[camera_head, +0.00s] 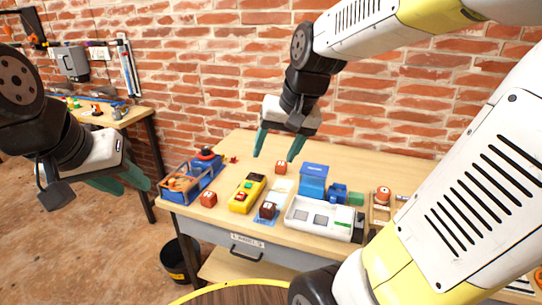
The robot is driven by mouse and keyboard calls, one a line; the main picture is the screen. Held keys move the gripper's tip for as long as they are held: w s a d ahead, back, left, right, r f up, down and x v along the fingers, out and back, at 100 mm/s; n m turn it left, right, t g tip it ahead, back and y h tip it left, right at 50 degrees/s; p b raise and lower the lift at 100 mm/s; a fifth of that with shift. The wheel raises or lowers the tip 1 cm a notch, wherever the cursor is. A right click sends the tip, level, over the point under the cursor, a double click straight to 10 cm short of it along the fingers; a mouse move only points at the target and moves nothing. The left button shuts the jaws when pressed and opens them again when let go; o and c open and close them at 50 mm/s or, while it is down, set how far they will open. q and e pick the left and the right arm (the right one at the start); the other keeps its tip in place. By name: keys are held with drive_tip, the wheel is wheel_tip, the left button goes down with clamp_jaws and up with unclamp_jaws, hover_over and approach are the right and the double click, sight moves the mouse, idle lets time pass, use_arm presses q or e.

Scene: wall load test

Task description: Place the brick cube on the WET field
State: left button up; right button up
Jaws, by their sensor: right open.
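Three small reddish cubes are on the table: one on the left (208,199), a darker one (268,210) on a blue-edged card (261,219), and one at the back (281,168) by a pale card (282,186). I cannot tell which is the brick cube, and no WET label is readable. My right gripper (278,149) is open and empty, pointing down above the back cube. My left gripper (135,188) is off the table's left side with its teal fingertips apart and nothing between them.
A yellow device with buttons (247,193), a blue-framed bin (179,184), a blue box (313,180) and a white tray with grey squares (319,217) crowd the table. A black bucket (175,262) stands on the floor. A brick wall is behind.

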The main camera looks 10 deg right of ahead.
drive_tip(key=s+r+n+t, duration=0.2)
drive_tip(key=s, duration=0.6)
drive_tip(key=shift+s+a, duration=0.25)
drive_tip(key=shift+a, duration=0.05)
idle(0.6)
